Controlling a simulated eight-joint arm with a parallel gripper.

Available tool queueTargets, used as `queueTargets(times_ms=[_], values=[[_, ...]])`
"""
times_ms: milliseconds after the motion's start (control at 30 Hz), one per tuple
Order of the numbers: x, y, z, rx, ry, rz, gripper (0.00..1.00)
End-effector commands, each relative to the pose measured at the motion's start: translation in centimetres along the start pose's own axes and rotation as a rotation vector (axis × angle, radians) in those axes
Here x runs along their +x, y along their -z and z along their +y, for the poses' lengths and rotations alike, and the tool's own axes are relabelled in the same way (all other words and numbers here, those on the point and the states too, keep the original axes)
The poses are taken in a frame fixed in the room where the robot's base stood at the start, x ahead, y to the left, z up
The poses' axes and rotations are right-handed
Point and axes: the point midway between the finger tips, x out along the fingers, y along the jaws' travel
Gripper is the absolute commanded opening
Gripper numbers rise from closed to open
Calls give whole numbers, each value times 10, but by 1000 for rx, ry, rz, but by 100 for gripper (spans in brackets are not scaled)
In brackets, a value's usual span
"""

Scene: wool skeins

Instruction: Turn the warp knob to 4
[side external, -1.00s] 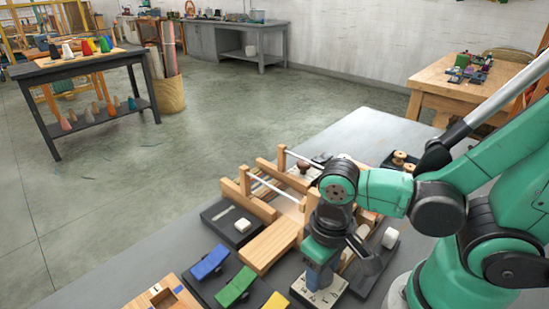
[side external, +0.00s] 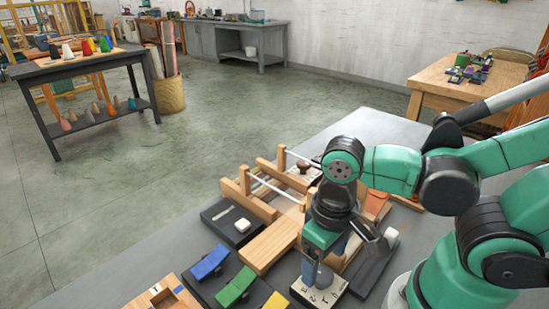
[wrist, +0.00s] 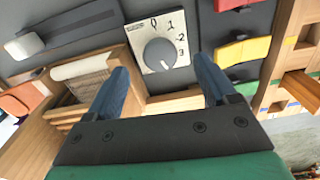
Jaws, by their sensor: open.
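The warp knob (wrist: 160,53) is a round grey knob on a white dial plate (wrist: 142,38), in the upper middle of the wrist view. The numerals 0, 1, 2 and 3 show along its upper and right side; I make out no 4, and the exact pointer direction is unclear. My gripper (wrist: 161,74) is open, with its blue fingers to the left and right, apart from the knob, which lies just beyond the tips. In the side external view my gripper (side external: 326,268) is low over the dial plate (side external: 334,287) and partly hides it.
Blue (side external: 210,262), green (side external: 235,288) and yellow (side external: 276,301) rockers sit left of the dial. A wooden loom frame (side external: 264,207) stands behind it. A white-knobbed slider (side external: 391,235) is on the right. Bare grey table lies at the back.

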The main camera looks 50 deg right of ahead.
Motion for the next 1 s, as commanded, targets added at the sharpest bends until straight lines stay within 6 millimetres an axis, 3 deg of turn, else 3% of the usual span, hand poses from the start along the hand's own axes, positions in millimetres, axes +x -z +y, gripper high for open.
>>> queueTargets(times_ms=[300,767,1000], values=[[-24,0,0,0,0,1,78],[-27,1,0,8,2,3,78],[-36,18,-12,264,84,63,78]])
